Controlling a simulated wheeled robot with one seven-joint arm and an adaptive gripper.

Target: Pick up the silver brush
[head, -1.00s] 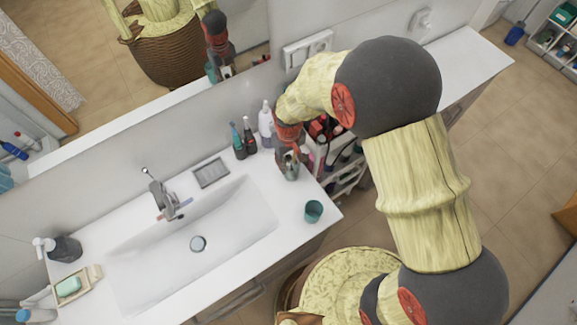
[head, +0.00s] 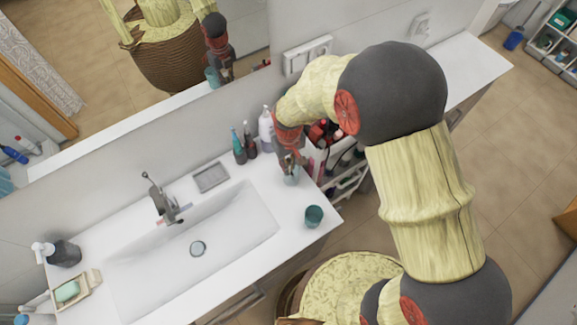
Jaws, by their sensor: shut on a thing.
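My gripper (head: 289,165) points down over the back right of the sink counter, just above a small greyish cup (head: 292,177). Its fingers are shut on a thin thing at the cup's mouth, which seems to be the silver brush. The fingers hide most of it, and its silver colour cannot be made out at this size. I cannot tell whether its lower end is still inside the cup. The cup stands upright on the counter.
Dark bottles (head: 243,147) and a white bottle (head: 266,125) stand close left of my gripper. A teal cup (head: 314,216) stands near the counter's front edge. A cart (head: 345,180) with cosmetics is right of the counter. The sink (head: 190,255) lies left.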

